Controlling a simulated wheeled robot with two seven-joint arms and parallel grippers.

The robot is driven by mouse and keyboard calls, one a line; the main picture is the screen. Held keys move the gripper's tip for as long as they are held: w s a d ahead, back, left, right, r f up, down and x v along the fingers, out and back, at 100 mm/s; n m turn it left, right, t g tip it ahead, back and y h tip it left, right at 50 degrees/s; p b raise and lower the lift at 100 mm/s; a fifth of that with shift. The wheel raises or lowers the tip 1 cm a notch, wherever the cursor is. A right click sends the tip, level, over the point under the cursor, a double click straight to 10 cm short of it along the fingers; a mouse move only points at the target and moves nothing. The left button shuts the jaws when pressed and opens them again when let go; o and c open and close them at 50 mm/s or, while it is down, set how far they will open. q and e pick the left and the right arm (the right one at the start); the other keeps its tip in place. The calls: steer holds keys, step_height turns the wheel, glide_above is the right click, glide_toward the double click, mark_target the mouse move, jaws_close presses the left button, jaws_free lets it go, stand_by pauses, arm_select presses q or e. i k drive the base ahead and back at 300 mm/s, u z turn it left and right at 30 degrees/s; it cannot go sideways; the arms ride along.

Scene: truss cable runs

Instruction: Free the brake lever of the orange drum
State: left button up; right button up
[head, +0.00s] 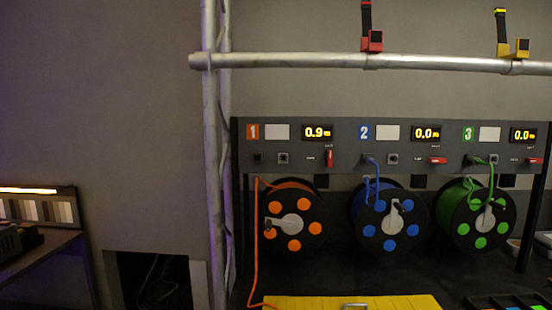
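The orange drum (294,227) hangs at the left of the rack under the panel section marked 1. It has a black flange with orange discs and a grey crank at its centre. The small red lever (329,158) on that section stands upright, while the red levers of section 2 (437,160) and section 3 (535,160) lie flat. The print beside them is too small to read. The display (318,132) of section 1 reads about 0.9. An orange cable (254,240) runs from the drum's left down to the table. Neither gripper is in view.
A blue drum (388,228) and a green drum (477,222) hang to the right, their cables running up to the panel. A yellow case (385,301) lies in front. An upright truss (210,150) stands left of the rack. Red (372,42) and yellow (513,47) straps sit on the bar.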

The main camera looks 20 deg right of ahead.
mark_target(329, 158)
steer(key=z, duration=0.1)
steer(key=i, duration=1.05)
steer(key=z, duration=0.6)
